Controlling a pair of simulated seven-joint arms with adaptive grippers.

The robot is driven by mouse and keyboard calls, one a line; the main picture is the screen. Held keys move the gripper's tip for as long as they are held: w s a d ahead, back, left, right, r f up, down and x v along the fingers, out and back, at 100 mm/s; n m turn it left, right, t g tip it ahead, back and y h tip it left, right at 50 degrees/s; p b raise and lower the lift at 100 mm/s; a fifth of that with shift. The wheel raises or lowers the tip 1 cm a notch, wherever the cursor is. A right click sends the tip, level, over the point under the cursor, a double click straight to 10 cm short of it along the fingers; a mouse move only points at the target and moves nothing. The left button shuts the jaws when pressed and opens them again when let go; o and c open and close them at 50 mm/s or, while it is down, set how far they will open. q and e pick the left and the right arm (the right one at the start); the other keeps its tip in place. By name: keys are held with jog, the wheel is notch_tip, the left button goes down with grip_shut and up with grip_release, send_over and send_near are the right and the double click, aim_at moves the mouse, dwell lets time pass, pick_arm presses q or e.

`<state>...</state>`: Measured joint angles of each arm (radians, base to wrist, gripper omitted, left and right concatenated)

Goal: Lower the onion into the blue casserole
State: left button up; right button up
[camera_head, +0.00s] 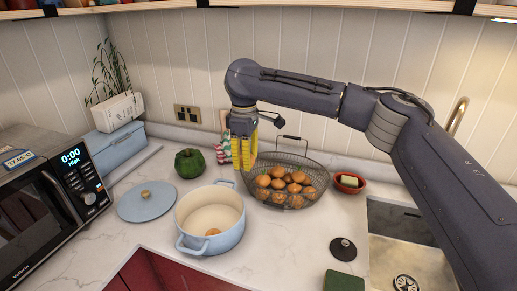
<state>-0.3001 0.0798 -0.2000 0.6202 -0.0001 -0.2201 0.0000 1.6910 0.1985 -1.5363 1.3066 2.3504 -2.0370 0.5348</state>
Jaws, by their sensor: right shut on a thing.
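The blue casserole (195,243) stands open on the counter, left of centre, with a cream inside. A small brown onion (213,232) lies on its floor. My right gripper (244,158), with yellow fingers, points down behind and to the right of the casserole, near the wire basket's left rim. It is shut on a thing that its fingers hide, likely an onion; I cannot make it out. The wire basket (318,201) holds several brown onions (278,184). My left gripper is not in view.
The casserole's blue lid (146,203) lies left of it, before a green pepper (189,163). A microwave (45,205) stands far left. A red bowl (349,183) is right of the basket, and the sink (405,255) is at lower right. A dark round lid (343,249) lies near the front.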

jog(key=s+a+f, duration=0.3)
jog(key=a+f, duration=0.3)
jog(key=f, duration=0.1)
jog(key=shift+s+a, duration=0.15)
jog(key=shift+a, duration=0.2)
jog(key=shift+f, duration=0.1)
dwell(0.6)
jog(key=shift+d+f, duration=0.1)
jog(key=shift+f, duration=3.55)
jog(key=o, duration=1.2)
